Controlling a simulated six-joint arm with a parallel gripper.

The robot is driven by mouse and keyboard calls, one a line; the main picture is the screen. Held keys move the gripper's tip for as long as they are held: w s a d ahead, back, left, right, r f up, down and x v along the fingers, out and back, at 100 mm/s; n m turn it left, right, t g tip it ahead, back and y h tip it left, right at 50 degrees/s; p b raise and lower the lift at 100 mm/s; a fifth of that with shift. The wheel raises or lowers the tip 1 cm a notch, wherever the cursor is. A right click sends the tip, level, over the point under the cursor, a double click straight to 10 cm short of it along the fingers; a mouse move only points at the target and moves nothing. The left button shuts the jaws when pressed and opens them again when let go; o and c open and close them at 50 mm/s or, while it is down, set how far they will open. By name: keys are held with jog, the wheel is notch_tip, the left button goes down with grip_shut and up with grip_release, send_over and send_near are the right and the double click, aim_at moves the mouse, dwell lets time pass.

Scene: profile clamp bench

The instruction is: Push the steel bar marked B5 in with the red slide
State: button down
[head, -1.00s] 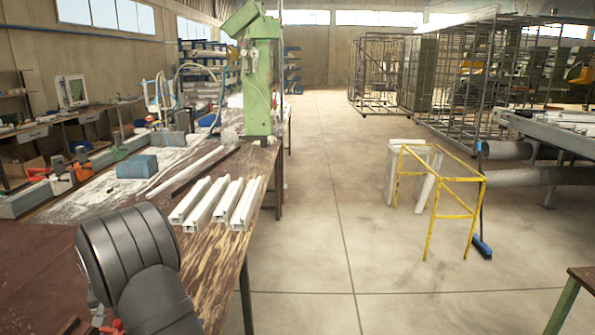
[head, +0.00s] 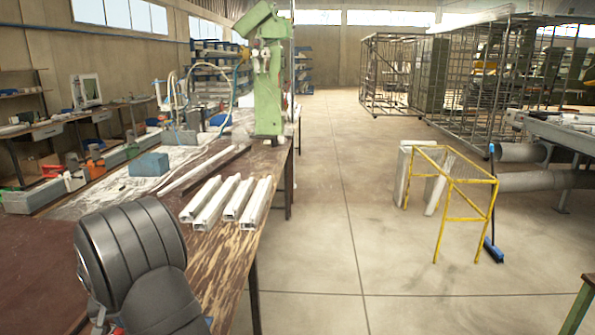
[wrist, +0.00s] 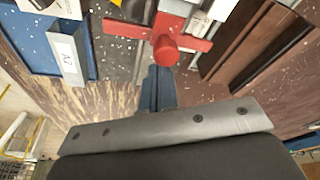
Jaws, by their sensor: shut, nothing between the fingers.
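In the wrist view, the red slide (wrist: 185,42) shows as a red cross-shaped part with a round red knob near the top middle. My gripper (wrist: 157,74) is shut and empty, its narrow dark-blue fingers just below the knob in the picture. I cannot tell whether they touch it. A pale bar end with a label (wrist: 68,58) sits in a blue holder at left; the label looks like A2 or N2, turned around. I cannot make out a bar marked B5. In the head view my arm hides the gripper and most of the slide.
Several white profiles (head: 225,203) lie on the wooden bench (head: 215,255) right of my arm. A blue block (head: 149,164) and a green machine (head: 267,85) are farther back. In the wrist view, brown channels (wrist: 255,50) flank the slide on the right.

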jog(key=shift+s, duration=0.85)
dwell(0.9)
jog(key=shift+r, duration=0.1)
notch_tip(320, 180, up, 7)
jog(key=w, duration=0.1)
dwell(0.9)
jog(key=shift+w, duration=0.1)
jog(key=shift+s+f, duration=0.2)
jog(key=shift+f, duration=1)
jog(key=shift+s+f, duration=0.2)
jog(key=shift+f, duration=1.05)
jog(key=shift+s+f, duration=0.2)
jog(key=shift+f, duration=1)
jog(key=shift+r, duration=0.15)
